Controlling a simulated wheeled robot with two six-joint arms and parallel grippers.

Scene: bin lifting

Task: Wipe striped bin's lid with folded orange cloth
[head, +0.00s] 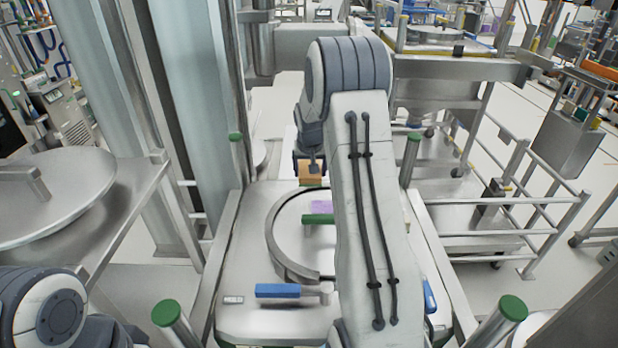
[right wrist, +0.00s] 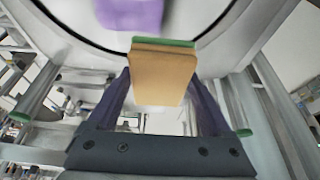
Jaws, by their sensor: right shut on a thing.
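The folded orange cloth (head: 312,174) looks like a flat orange-tan block. In the right wrist view the cloth (right wrist: 163,75) has a green edge at its far end. My right gripper (head: 313,163) is shut on it near the far rim of the round lid (head: 281,262). The right wrist view shows a dark finger on each side of the cloth. I cannot tell whether the cloth touches the lid. My right arm hides much of the lid's right side, and I cannot make out stripes on the bin. My left gripper is out of view.
A purple piece (head: 322,207) and a green bar (head: 318,219) show on the lid. A blue handle (head: 279,290) is at its front left. Green-capped posts (head: 166,313) stand around the bin. A steel table (head: 110,215) is left; a railed cart (head: 490,215) is right.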

